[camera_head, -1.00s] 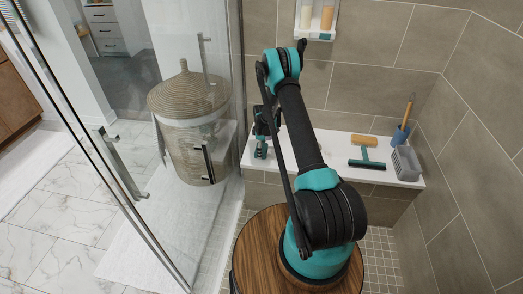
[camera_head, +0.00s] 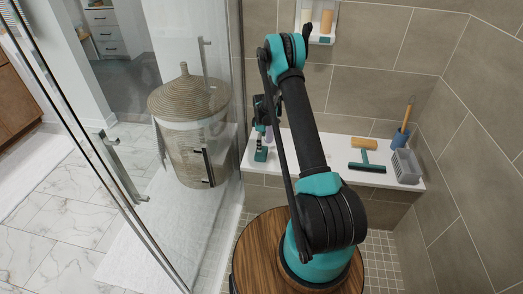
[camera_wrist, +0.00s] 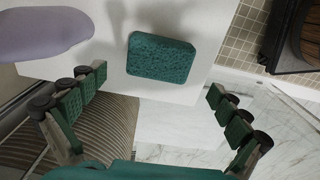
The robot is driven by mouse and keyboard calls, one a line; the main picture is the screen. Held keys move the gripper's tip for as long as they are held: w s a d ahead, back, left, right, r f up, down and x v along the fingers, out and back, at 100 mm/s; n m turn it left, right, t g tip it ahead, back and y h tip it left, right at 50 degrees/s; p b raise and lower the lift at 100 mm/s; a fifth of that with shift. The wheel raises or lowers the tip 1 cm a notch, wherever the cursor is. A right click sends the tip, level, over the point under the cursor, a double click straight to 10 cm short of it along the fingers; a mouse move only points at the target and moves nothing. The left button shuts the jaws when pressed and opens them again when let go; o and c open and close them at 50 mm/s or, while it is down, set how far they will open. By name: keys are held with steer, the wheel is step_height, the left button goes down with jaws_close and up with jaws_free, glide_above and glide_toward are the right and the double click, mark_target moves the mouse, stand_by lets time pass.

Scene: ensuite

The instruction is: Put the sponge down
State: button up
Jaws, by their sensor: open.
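The sponge (camera_wrist: 160,57) is a dark teal, rounded block. In the wrist view it lies on the white bench top, close to the bench edge. My gripper (camera_wrist: 158,84) is open. Its two rows of green finger pads stand wide apart, left and right of the sponge in the picture, and do not touch it. In the head view, my gripper is over the left end of the white bench (camera_head: 310,160), partly hidden by my arm. A small teal patch below it there may be the sponge or a finger; I cannot tell.
A lilac bottle (camera_wrist: 45,32) stands close beside the sponge. Further right on the bench are a squeegee (camera_head: 366,163), a yellow-tan block (camera_head: 364,143), a blue cup with a brush (camera_head: 400,137) and a grey basket (camera_head: 406,165). A glass panel and wicker basket (camera_head: 188,100) are at left.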

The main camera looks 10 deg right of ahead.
steer(key=s+d+r+m+t, duration=0.1)
steer(key=s+r+m, duration=0.2)
steer(key=s+r, duration=0.7)
steer(key=s+d+r+m+t, duration=0.15)
steer(key=s+r+m, duration=0.4)
steer(key=r, duration=0.95)
steer(key=s+d+r+m+t, duration=0.1)
steer(key=s+m, duration=0.5)
steer(key=s, duration=2)
steer(key=shift+d+r+t, duration=0.2)
steer(key=shift+d+t, duration=0.05)
steer(key=shift+t, duration=0.1)
